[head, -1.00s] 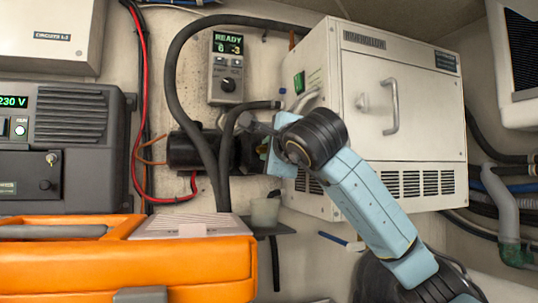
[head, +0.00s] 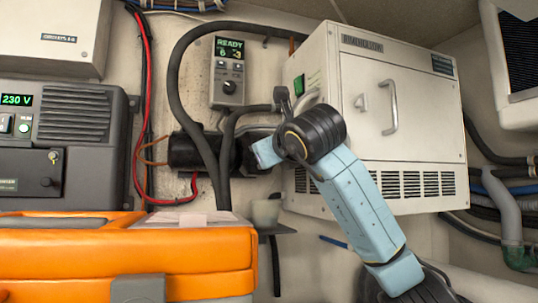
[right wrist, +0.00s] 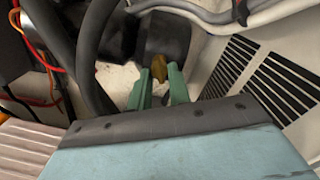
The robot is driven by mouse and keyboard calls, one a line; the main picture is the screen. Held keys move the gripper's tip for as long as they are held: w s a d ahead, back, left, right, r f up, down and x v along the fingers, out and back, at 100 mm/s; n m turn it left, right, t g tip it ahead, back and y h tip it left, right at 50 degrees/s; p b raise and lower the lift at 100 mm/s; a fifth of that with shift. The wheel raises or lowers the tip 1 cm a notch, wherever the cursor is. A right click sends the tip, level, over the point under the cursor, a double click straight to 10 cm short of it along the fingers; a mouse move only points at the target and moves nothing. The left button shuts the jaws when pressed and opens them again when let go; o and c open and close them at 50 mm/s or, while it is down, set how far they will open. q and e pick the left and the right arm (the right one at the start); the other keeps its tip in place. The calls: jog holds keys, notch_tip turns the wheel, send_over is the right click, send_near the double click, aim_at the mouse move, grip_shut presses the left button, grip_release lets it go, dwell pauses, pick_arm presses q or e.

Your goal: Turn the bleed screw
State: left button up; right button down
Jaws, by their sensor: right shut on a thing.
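The bleed screw (right wrist: 159,67) is a small brass-coloured piece in the right wrist view, between the tips of two green fingers. My right gripper (right wrist: 159,82) is shut on it. In the head view, my right gripper's pale blue body (head: 266,152) is at the right end of the dark cylindrical pump body (head: 188,150). The screw and fingertips are hidden there behind the gripper and wrist. My left gripper is not in view.
Black hoses (head: 182,95) loop just left of the gripper. The white cabinet (head: 345,110) stands close on the right. A small control unit reading READY (head: 229,72) hangs above. A small cup (head: 266,212) sits on a shelf below. An orange case (head: 130,262) fills the lower left.

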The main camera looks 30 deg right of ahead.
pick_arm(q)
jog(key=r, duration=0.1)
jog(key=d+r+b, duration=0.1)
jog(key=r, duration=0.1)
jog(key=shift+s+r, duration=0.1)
pick_arm(e)
jog(key=m, duration=0.5)
jog(key=shift+f, duration=0.1)
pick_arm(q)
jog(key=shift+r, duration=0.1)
pick_arm(e)
jog(key=shift+a, duration=0.1)
jog(key=c, duration=1.3)
grip_release()
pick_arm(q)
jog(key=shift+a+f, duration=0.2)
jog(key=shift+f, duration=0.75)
pick_arm(e)
jog(key=v, duration=1.3)
jog(key=shift+s, duration=0.2)
